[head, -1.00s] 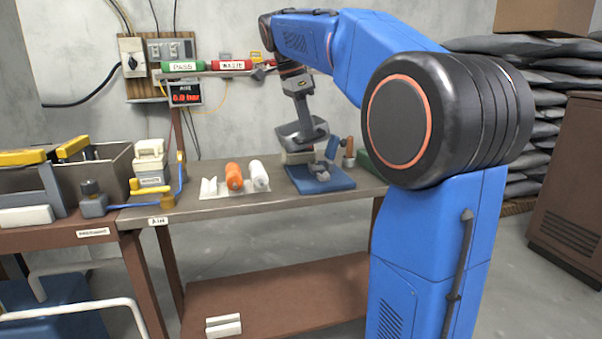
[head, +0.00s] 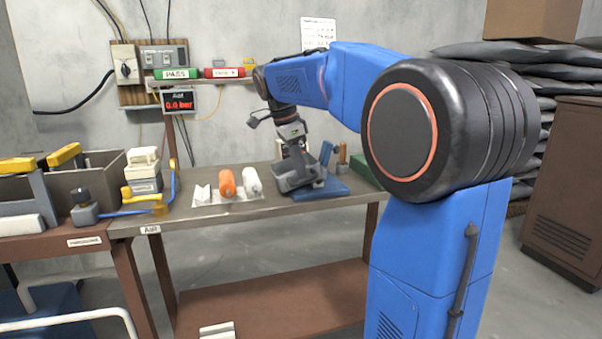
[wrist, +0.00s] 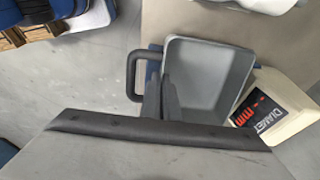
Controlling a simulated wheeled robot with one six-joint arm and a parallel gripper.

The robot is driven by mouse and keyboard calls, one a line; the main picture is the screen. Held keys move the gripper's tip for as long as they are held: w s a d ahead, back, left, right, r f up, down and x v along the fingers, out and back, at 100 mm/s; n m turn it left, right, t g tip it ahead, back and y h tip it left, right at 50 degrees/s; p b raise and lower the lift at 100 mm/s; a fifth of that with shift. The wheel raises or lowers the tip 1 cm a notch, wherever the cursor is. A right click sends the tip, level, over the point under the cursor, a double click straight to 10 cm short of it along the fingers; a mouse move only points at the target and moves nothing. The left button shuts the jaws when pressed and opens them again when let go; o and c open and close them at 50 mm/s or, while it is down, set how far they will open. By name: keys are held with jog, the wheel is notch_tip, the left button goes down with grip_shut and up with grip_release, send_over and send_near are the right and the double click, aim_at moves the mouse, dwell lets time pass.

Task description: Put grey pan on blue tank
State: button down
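The grey pan (head: 297,180) is an open rectangular tray with a dark loop handle, low over the right part of the metal bench. In the wrist view the pan (wrist: 210,75) appears with its handle at left. My gripper (wrist: 160,92) has its dark fingers close together at the pan's handle-side wall and looks shut on it. In the head view my gripper (head: 297,155) points down at the pan. I cannot tell whether the pan touches the bench. A blue body (head: 62,312) at the lower left, behind white rails, may be the blue tank; most is cut off.
A blue gauge base (head: 330,188) and a cream display box (wrist: 262,112) are close beside the pan. Orange (head: 227,184) and white (head: 252,182) spools stand to its left. A yellow-and-blue fixture (head: 150,200) and grey bin (head: 90,175) are farther left.

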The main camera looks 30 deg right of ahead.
jog(key=shift+f, duration=0.15)
jog(key=c, duration=2.4)
grip_release()
jog(key=o, duration=0.4)
jog(key=v, duration=1.7)
jog(key=shift+a, duration=0.35)
